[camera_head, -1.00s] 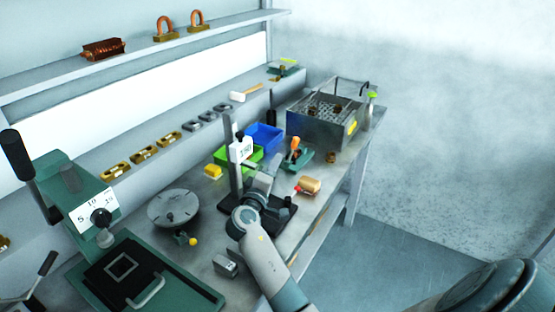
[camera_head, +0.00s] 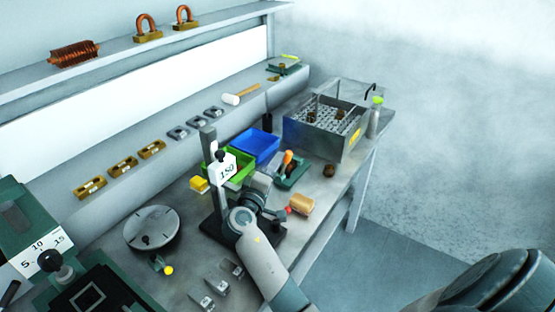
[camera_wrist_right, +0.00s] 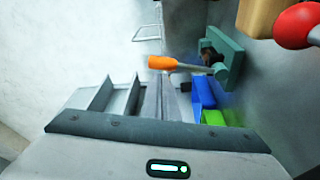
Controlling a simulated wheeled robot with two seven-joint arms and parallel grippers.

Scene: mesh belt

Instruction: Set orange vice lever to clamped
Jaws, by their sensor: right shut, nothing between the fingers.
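The vice (camera_head: 293,175) is a small green body on the bench, in front of the blue bin in the head view. Its orange lever (camera_head: 288,157) points up from it at a slant. In the right wrist view the orange handle (camera_wrist_right: 161,63) lies sideways across the middle, its grey rod running right to the green vice (camera_wrist_right: 232,62). My right gripper (camera_head: 262,182) is shut and empty, a little to the left of and nearer than the vice. I cannot tell contact with the lever. My left gripper is not in view.
A stand with a white "180" sign (camera_head: 226,168) is close to the left of my right gripper. Green (camera_head: 240,175) and blue (camera_head: 262,143) bins and a metal basket box (camera_head: 312,138) are behind.

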